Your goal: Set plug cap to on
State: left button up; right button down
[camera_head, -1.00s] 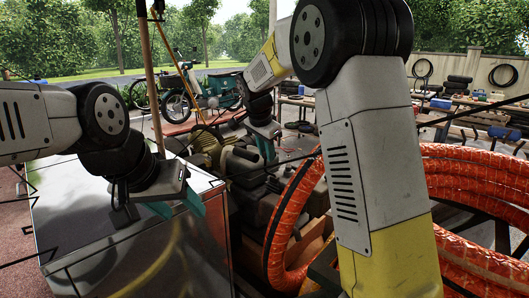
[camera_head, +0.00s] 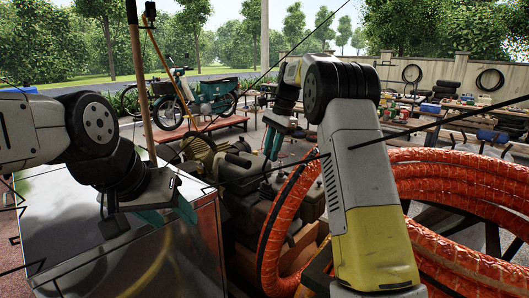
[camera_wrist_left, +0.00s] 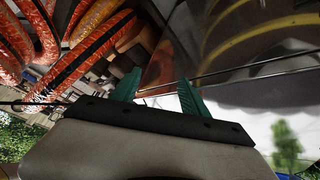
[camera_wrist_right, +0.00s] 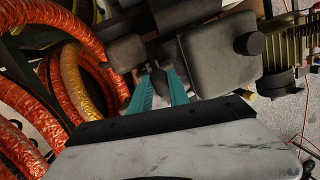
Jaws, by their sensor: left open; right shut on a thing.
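My right gripper (camera_head: 273,150) is above the engine and tank parts of the compressor (camera_head: 240,165), fingers pointing down. In the right wrist view its teal fingers (camera_wrist_right: 160,86) are closed around a small dark piece, which looks like the plug cap (camera_wrist_right: 159,76). The fingers hide part of the piece, and I cannot tell whether it is seated on anything. My left gripper (camera_head: 165,218) is open and empty beside the shiny metal cabinet (camera_head: 80,215). Its parted fingers also show in the left wrist view (camera_wrist_left: 158,85).
Thick orange hose coils (camera_head: 450,190) fill the right side, close to my right arm. A yellowish finned cylinder (camera_head: 200,158) stands behind the compressor. A wooden pole (camera_head: 142,75) rises behind the cabinet. Benches and a motorbike (camera_head: 180,105) are farther back.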

jog(key=shift+w+d, duration=0.2)
jog(key=shift+w, duration=0.05)
dwell(0.3)
jog(key=c, duration=1.2)
grip_release()
jog(key=shift+c, duration=0.2)
jog(key=v, duration=0.7)
jog(key=shift+d+r, duration=0.25)
jog(key=shift+r, duration=0.05)
jog(key=shift+w, duration=0.1)
